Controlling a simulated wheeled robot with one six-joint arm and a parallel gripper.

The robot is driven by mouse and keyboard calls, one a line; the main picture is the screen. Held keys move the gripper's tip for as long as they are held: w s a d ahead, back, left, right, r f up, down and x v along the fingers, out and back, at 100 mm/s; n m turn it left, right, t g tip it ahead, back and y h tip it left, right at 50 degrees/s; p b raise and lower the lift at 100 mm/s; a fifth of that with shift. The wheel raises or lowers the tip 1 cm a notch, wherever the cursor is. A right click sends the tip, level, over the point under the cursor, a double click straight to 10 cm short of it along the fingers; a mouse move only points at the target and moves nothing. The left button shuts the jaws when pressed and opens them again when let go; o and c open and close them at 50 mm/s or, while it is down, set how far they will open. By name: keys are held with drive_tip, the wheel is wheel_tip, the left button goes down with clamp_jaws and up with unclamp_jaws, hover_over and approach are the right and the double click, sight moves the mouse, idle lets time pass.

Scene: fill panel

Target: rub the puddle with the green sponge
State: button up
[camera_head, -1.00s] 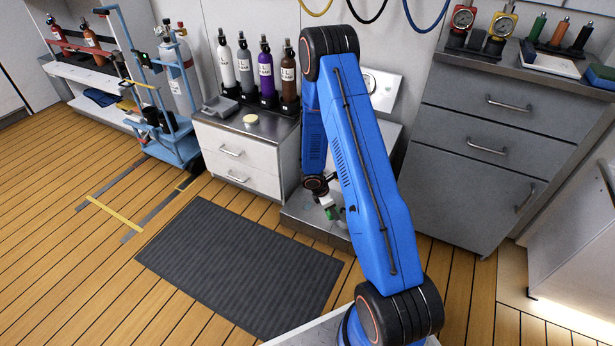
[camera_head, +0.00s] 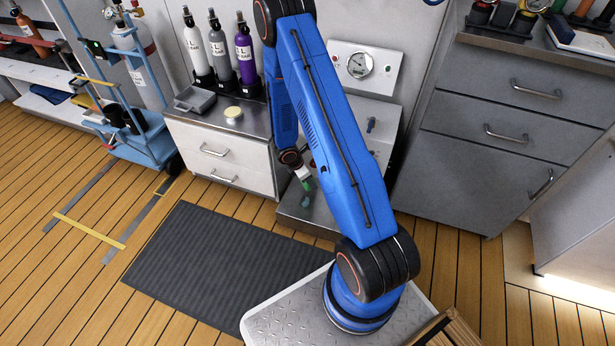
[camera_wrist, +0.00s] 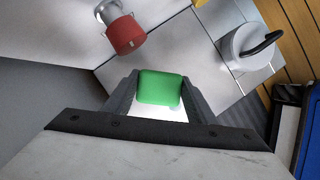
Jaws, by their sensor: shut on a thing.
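My gripper (camera_wrist: 158,95) is shut on the green sponge (camera_wrist: 160,87), which sits between the two dark fingers in the wrist view. In the head view the green sponge (camera_head: 308,185) shows as a small green spot at the end of my arm, over the low grey plinth (camera_head: 290,215). A small bluish-green patch (camera_head: 306,201) lies on the plinth just below it and may be the puddle. I cannot tell whether the sponge touches the plinth. No puddle can be made out clearly in the wrist view, where the sponge and gripper cover the middle.
A red knob (camera_wrist: 125,34) and a grey round fitting with a black handle (camera_wrist: 247,47) flank the sponge in the wrist view. A gauge panel (camera_head: 362,66) stands behind the plinth. White drawers (camera_head: 218,155) are left, grey drawers (camera_head: 490,130) right. A dark mat (camera_head: 215,265) lies in front.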

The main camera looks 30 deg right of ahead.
hover_over(309, 193)
drive_tip(key=shift+a+f, duration=0.1)
drive_tip(key=shift+f, duration=2.2)
drive_tip(key=shift+f, duration=0.95)
drive_tip(key=shift+s+a+r, duration=0.1)
drive_tip(key=shift+s+a, duration=0.5)
drive_tip(key=shift+a, duration=0.15)
drive_tip(key=shift+s+a, duration=0.55)
drive_tip(key=shift+a, duration=0.2)
drive_tip(key=shift+s+a, duration=1.25)
drive_tip(key=shift+a, duration=0.25)
drive_tip(key=shift+w+d, duration=1.2)
drive_tip(key=shift+d, duration=0.3)
drive_tip(key=shift+w+d, duration=1.2)
drive_tip(key=shift+d, duration=0.3)
